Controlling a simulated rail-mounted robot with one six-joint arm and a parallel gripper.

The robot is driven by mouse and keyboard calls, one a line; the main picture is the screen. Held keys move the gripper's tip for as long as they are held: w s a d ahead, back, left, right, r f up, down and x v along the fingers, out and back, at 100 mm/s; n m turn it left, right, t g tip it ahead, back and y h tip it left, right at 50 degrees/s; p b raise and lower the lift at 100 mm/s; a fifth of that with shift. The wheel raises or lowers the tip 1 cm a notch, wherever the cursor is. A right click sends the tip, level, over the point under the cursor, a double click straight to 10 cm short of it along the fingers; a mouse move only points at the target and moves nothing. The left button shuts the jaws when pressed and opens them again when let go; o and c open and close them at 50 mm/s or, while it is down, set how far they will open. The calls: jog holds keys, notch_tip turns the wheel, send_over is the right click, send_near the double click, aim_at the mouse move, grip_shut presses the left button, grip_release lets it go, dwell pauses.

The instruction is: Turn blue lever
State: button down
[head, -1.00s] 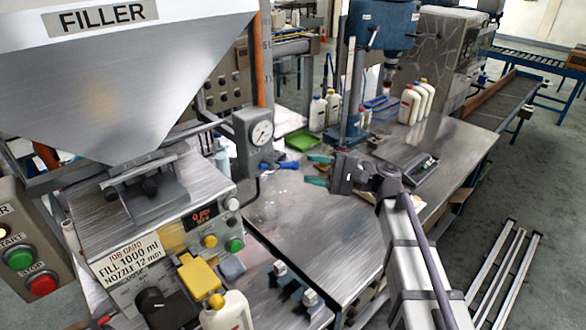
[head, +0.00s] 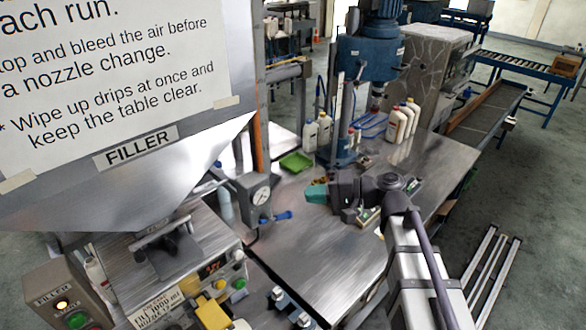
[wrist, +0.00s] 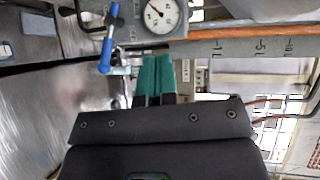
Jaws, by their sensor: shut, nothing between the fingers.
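The blue lever (head: 284,215) sticks out to the right just below a grey gauge block with a round dial (head: 261,195) on the filler. In the wrist view the lever (wrist: 107,45) is a blue-handled bar to the left of the dial (wrist: 160,15). My gripper (head: 316,193) is to the right of the lever in the head view, apart from it. In the wrist view its teal fingers (wrist: 155,76) are together and empty, to the right of the lever's blue grip.
A green tray (head: 296,162) and white bottles (head: 311,134) stand behind on the steel table (head: 290,262). A blue drill-like machine (head: 370,60) rises behind my arm. The filler hopper fills the upper left. The table front is mostly clear.

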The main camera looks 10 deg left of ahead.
aim_at(274, 217)
jog(key=w+a+f+n+t+h+b, duration=0.2)
jog(key=a+f+n+t+h+b, duration=0.2)
jog(key=a+f+n+b, duration=0.2)
notch_tip(274, 217, down, 4)
jog(key=n+b, duration=0.2)
jog(key=b, duration=0.1)
jog(key=shift+w+a+r+n+h, duration=0.15)
jog(key=shift+w+a+n+h, duration=0.1)
jog(key=shift+a+n+h, duration=0.05)
